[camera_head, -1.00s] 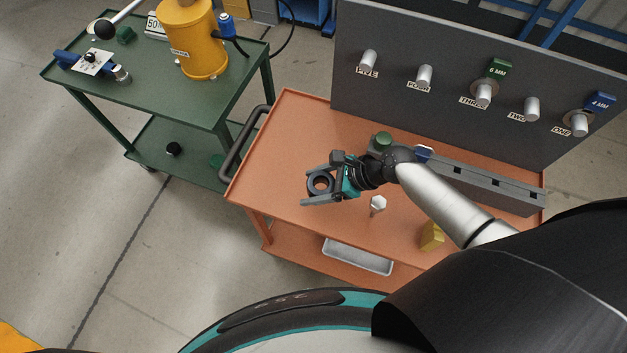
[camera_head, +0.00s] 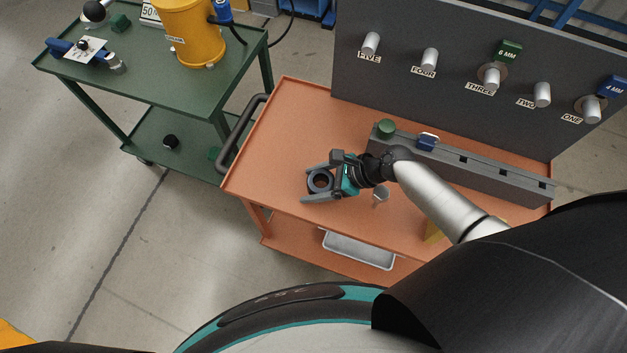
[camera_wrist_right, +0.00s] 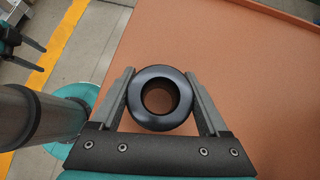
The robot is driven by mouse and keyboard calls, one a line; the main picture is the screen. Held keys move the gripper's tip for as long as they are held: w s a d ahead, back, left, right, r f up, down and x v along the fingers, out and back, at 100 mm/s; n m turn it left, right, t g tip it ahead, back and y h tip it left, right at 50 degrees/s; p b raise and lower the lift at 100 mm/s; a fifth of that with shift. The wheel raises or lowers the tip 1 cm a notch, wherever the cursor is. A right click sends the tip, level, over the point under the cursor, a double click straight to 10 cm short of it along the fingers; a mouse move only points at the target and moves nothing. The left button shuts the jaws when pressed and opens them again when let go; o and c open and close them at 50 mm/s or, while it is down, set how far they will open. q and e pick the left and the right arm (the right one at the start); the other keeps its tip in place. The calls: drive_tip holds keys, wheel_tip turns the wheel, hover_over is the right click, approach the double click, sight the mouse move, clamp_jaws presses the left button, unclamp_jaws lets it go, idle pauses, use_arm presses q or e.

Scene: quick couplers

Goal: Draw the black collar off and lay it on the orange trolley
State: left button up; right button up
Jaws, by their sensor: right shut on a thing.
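The black collar (camera_head: 320,181) is a thick ring with an open hole. My right gripper (camera_head: 318,182) is shut on it from both sides, above the left part of the orange trolley (camera_head: 290,110). In the right wrist view the collar (camera_wrist_right: 160,78) sits between the two fingers (camera_wrist_right: 160,100), with the orange top showing through its hole. The height of the collar above the top is hard to tell. My left gripper (camera_wrist_right: 38,52) shows at the upper left of the right wrist view, its fingers apart and empty.
A grey rail with slots (camera_head: 480,168) carries a green piece (camera_head: 386,128) and a blue piece (camera_head: 428,142). A grey panel with labelled stubs (camera_head: 430,60) stands behind. The trolley's back left is clear.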

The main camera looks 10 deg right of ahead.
drive_tip(key=shift+f, duration=0.2)
drive_tip(key=o, duration=1.4)
wheel_tip(320, 180, up, 20)
drive_tip(key=p, duration=0.7)
